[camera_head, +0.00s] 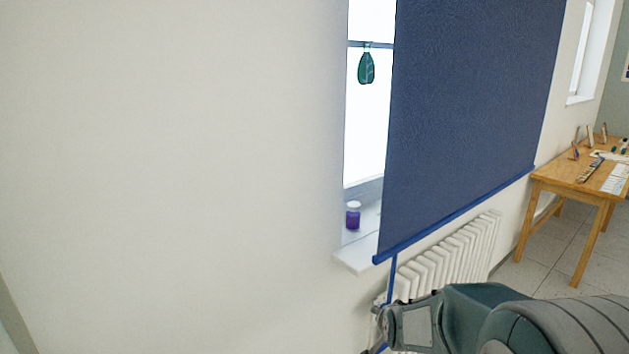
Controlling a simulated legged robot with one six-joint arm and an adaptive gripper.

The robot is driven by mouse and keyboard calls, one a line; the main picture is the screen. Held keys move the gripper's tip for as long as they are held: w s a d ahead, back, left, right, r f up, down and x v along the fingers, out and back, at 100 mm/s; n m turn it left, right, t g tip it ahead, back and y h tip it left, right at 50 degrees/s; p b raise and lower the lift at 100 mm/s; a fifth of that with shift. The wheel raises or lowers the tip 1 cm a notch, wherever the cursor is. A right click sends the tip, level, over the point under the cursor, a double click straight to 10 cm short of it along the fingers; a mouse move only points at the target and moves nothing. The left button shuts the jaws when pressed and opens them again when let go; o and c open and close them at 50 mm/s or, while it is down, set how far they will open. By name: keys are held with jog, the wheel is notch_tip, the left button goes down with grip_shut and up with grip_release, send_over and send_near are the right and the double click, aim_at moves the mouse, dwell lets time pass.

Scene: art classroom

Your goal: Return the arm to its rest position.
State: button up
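My arm (545,325) comes in from the bottom right and reaches left. At its end is my gripper (384,322), low in the picture in front of the radiator and seen from the side. Its fingers overlap in this view, so I cannot tell if they are open or shut. A blue strap (392,278) hangs from the lower left corner of the dark blue blind (470,110) and passes at the gripper's fingertips. It shows again below them. I cannot tell whether the fingers touch or hold it.
A white radiator (450,252) stands under the window behind my gripper. The sill (356,256) bears a purple jar (353,216). A green leaf-shaped ornament (366,68) hangs at the window. A wooden table (570,178) with small items stands at right. Bare wall fills the left.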

jog(key=s+r+n+g, duration=0.2)
jog(key=s+r, duration=0.3)
jog(key=s, duration=1)
jog(key=s+r+n+g, duration=0.2)
jog(key=s+r+n, duration=0.3)
jog(key=s, duration=1)
jog(key=shift+s+a+r+n, duration=0.2)
jog(key=shift+s+r+n, duration=0.1)
jog(key=shift+r, duration=0.4)
jog(key=shift+w, duration=0.1)
